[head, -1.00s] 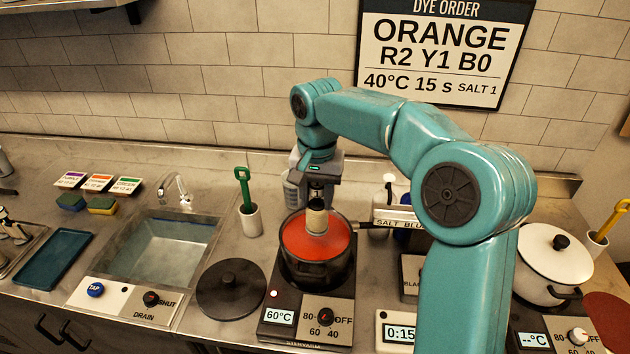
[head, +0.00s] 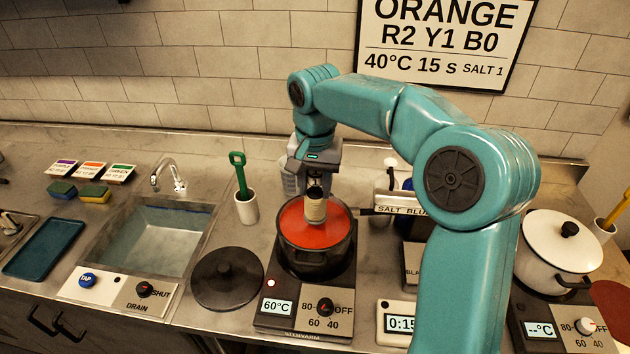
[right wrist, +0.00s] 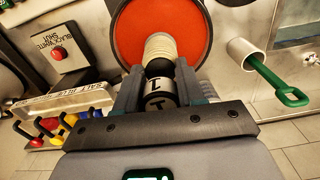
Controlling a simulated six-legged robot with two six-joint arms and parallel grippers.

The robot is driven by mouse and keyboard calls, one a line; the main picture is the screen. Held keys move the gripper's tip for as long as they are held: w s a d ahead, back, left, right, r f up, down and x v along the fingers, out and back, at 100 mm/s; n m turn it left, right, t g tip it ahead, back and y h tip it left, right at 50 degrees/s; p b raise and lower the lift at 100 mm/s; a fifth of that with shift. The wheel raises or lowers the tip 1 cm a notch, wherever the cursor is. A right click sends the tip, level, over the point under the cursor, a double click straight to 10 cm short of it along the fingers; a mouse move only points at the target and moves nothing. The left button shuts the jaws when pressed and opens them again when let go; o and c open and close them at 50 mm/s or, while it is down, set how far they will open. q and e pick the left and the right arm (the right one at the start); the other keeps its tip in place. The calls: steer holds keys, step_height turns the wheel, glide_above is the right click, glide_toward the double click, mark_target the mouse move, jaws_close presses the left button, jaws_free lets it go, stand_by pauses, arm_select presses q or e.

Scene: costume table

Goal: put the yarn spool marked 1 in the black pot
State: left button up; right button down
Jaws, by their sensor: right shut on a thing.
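The yarn spool marked 1 (head: 315,209) is cream yarn with a dark end cap. In the right wrist view the cap reads 1 and the spool (right wrist: 159,93) stands between my fingers. My right gripper (head: 316,184) is shut on its capped end and points down. The spool hangs over the black pot (head: 316,262), within its rim as seen from the head. The pot holds orange-red liquid (right wrist: 127,30). I cannot tell whether the spool's lower end touches the liquid. My left gripper is not in view.
The pot stands on a hot plate (head: 303,306) showing 60°C. A black lid (head: 227,279) lies left of it. A white cup with a green-handled tool (head: 246,207) stands behind the lid. A salt and blue rack (head: 400,209) is close on the right. A white pot (head: 558,255) stands farther right.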

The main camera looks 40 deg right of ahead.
mark_target(315, 217)
steer(key=f+b, duration=0.1)
steer(key=f, duration=0.1)
steer(key=f+b, duration=0.1)
steer(key=shift+w+f+b, duration=0.2)
steer(key=shift+f+b, duration=0.1)
steer(key=shift+f, duration=0.05)
steer(key=shift+s+f+b, duration=0.2)
steer(key=shift+f+b, duration=0.05)
steer(key=shift+b, duration=0.05)
steer(key=f+b, duration=0.1)
steer(key=f, duration=0.1)
steer(key=f+b, duration=0.1)
steer(key=f, duration=0.1)
steer(key=shift+w+d+b, duration=0.1)
steer(key=shift+w+b, duration=0.15)
steer(key=shift+b, duration=0.05)
steer(key=shift+s+f+b, duration=0.2)
steer(key=shift+f+b, duration=0.3)
steer(key=shift+f, duration=0.3)
steer(key=shift+w+f, duration=0.15)
steer(key=shift+w, duration=0.05)
steer(key=shift+s, duration=0.2)
steer(key=shift+w, duration=0.15)
steer(key=shift+f+b, duration=0.15)
steer(key=shift+b, duration=0.15)
